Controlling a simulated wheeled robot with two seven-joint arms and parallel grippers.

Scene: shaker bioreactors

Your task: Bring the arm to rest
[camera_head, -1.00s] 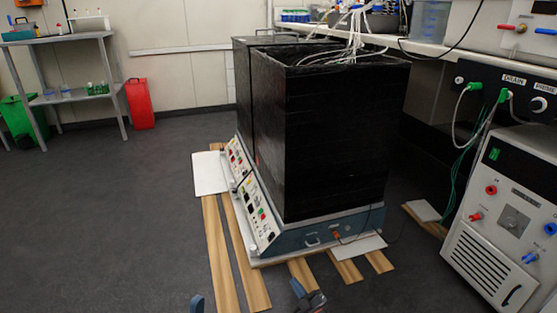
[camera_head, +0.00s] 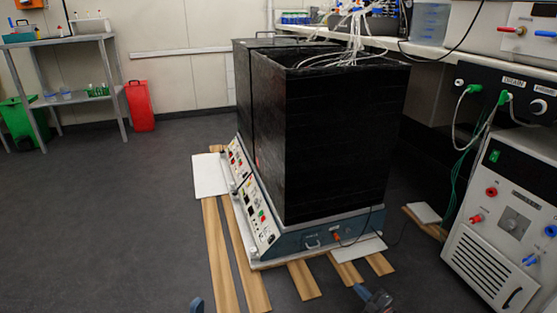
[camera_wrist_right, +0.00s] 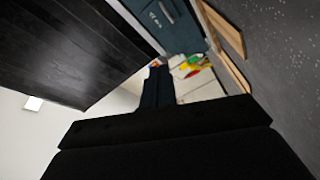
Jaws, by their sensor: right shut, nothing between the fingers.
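My right gripper (camera_head: 366,292) shows at the bottom edge of the head view, in front of the shaker bioreactors, low and to the right of centre. It is shut and empty. In the right wrist view its dark fingers (camera_wrist_right: 157,86) lie side by side, with the shaker's control panel (camera_wrist_right: 192,72) beyond them. Only a small blue-grey tip of my left gripper (camera_head: 196,305) shows at the bottom edge, so its jaws cannot be made out. The two black box-shaped shaker bioreactors (camera_head: 325,140) stand on blue-grey bases with white control panels (camera_head: 258,208).
Wooden planks (camera_head: 222,255) and white pads (camera_head: 210,175) lie under and around the shakers. A white instrument (camera_head: 500,230) stands at the right, below a bench with tubing. A shelf table (camera_head: 70,95) and a red bin (camera_head: 139,104) stand at the back left. The left floor is clear.

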